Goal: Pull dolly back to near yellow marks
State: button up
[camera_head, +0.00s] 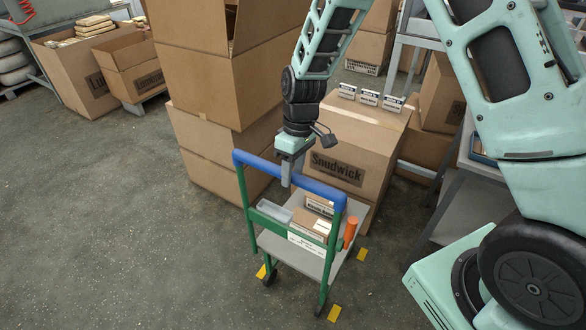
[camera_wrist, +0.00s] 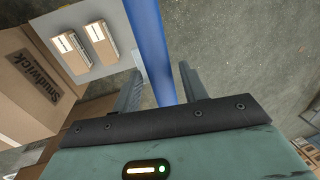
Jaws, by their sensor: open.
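The dolly has a green frame (camera_head: 246,205), a grey deck (camera_head: 290,250) and a blue handle bar (camera_head: 318,190) on the side nearest me. My gripper (camera_head: 290,172) points down at the handle near its middle. In the wrist view the blue bar (camera_wrist: 148,40) runs between the two spread fingers of my gripper (camera_wrist: 160,85). The fingers look apart from the bar, with a gap on each side. Yellow marks lie on the floor around the dolly: one at the left wheel (camera_head: 262,271), one at the front right (camera_head: 334,313), one at the right (camera_head: 361,255).
A grey table (camera_head: 465,215) is at right. The floor at left is clear.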

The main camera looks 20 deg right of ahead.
grip_shut()
jog(key=shift+a, duration=0.1)
jog(key=s+a+p, duration=0.1)
jog(key=s+a, duration=0.8)
jog(key=a, duration=0.4)
jog(key=s+a+p, duration=0.1)
jog(key=s+a, duration=0.8)
jog(key=a, duration=0.3)
jog(key=shift+s+a, duration=0.4)
grip_release()
jog(key=shift+s+a, duration=0.1)
jog(key=shift+a, duration=0.05)
